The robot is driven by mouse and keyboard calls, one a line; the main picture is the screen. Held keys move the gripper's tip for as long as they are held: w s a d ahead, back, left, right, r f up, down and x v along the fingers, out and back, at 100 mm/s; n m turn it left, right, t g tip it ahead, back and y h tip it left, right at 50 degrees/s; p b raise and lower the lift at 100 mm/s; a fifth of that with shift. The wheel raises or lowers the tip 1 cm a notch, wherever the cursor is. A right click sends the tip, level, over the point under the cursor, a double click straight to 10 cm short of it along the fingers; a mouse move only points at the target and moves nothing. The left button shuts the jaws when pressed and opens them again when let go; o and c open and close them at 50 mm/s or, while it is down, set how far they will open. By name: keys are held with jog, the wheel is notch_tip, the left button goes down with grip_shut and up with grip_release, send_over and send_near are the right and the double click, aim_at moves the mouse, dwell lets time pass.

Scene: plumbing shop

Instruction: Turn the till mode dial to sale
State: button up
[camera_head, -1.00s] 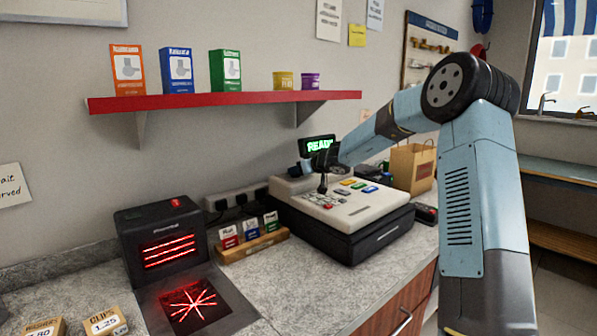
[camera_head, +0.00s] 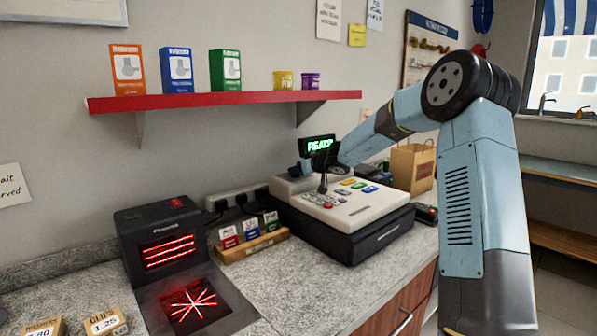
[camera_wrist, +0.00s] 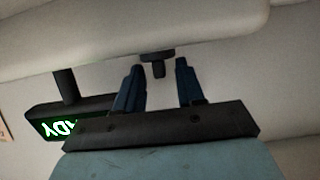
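The till (camera_head: 368,214) is a cream and black register on the counter, with coloured keys on its sloped top and a green display (camera_head: 319,146) reading READY. In the wrist view, a small dark dial (camera_wrist: 157,66) with a short knob stands on the till's pale surface. My gripper (camera_wrist: 159,66) is open, with its two dark blue fingers on either side of the dial knob and visible gaps to it. In the head view my gripper (camera_head: 323,186) points down onto the till's top. There it hides the dial, so its setting cannot be read.
A black scanner (camera_head: 162,240) with red lines and a small wooden card holder (camera_head: 252,246) stand left of the till. A red shelf (camera_head: 220,101) with boxes hangs on the wall above. A paper bag (camera_head: 412,167) stands behind right.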

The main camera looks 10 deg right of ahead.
jog(key=v, duration=1.3)
jog(key=shift+s+d, duration=0.15)
jog(key=shift+s, duration=0.1)
jog(key=s+a+r+g+h, duration=0.1)
jog(key=s+a+g, duration=0.15)
jog(key=s, duration=0.95)
jog(key=s+a+r+g+h, duration=0.15)
jog(key=s+a, duration=0.25)
jog(key=s, duration=0.8)
jog(key=s+d+f+m+h, duration=0.1)
jog(key=s+d+m+h, duration=0.1)
jog(key=s, duration=0.9)
jog(key=s+d+f+m+g+h, duration=0.1)
jog(key=s+d+f+m+h, duration=0.1)
jog(key=s+d+m, duration=0.2)
jog(key=s+d, duration=0.3)
jog(key=s, duration=0.5)
jog(key=shift+s+m+g+h, duration=0.3)
jog(key=shift+h, duration=0.05)
